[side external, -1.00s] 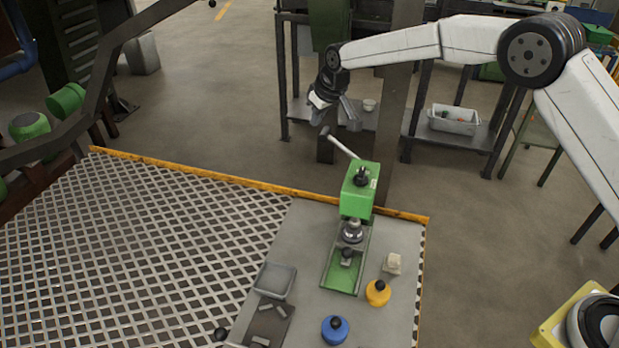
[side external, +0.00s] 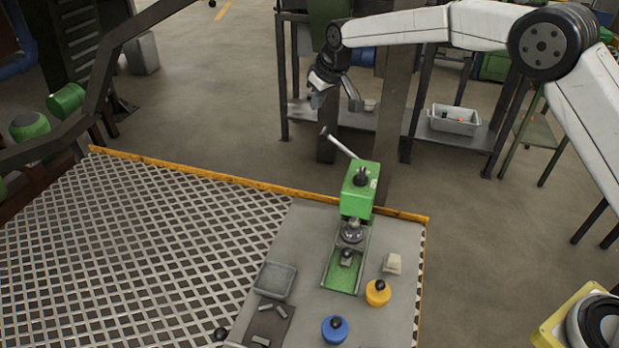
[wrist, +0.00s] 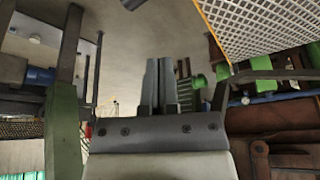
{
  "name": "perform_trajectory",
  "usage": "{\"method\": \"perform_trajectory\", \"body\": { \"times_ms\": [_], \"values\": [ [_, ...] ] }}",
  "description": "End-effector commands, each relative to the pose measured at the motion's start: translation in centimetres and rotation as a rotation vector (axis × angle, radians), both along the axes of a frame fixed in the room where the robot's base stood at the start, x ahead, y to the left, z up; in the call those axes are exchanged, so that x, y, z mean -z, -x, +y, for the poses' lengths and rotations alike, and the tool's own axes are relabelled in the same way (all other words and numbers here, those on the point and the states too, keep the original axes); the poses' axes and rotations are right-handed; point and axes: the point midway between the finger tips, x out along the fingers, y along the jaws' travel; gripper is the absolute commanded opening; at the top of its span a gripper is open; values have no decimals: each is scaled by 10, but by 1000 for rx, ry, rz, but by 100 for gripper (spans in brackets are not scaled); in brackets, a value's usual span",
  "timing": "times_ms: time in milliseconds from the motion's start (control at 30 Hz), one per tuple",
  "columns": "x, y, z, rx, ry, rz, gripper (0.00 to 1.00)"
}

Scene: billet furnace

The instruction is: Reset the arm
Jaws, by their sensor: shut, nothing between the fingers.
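My gripper (side external: 337,97) hangs at the end of the white arm, in the air above and behind the green press (side external: 360,187) in the side view. It is apart from the press and its grey lever (side external: 340,145). In the wrist view the two grey fingers (wrist: 159,80) lie side by side, shut, with nothing held.
The grey table carries a grey tray (side external: 290,283), a blue knobbed piece (side external: 334,329), a yellow one (side external: 378,292) and a pale block (side external: 392,263). A slatted grating (side external: 130,240) lies left. Behind my gripper stands a dark shelf with a white bin (side external: 454,120).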

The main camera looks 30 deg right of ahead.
Motion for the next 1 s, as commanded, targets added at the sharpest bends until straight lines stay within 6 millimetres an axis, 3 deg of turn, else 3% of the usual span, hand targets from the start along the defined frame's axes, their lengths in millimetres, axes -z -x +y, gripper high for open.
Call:
{"method": "perform_trajectory", "body": {
  "times_ms": [200, 667, 867, 1000],
  "values": [
    [-10, 0, 0, 0, 0, 1, 0],
    [-9, 5, -4, 7, 1, 4, 0],
    [-7, 24, -16, 28, 4, 16, 0],
    [-4, 47, -29, 52, 7, 31, 0]
  ]
}}
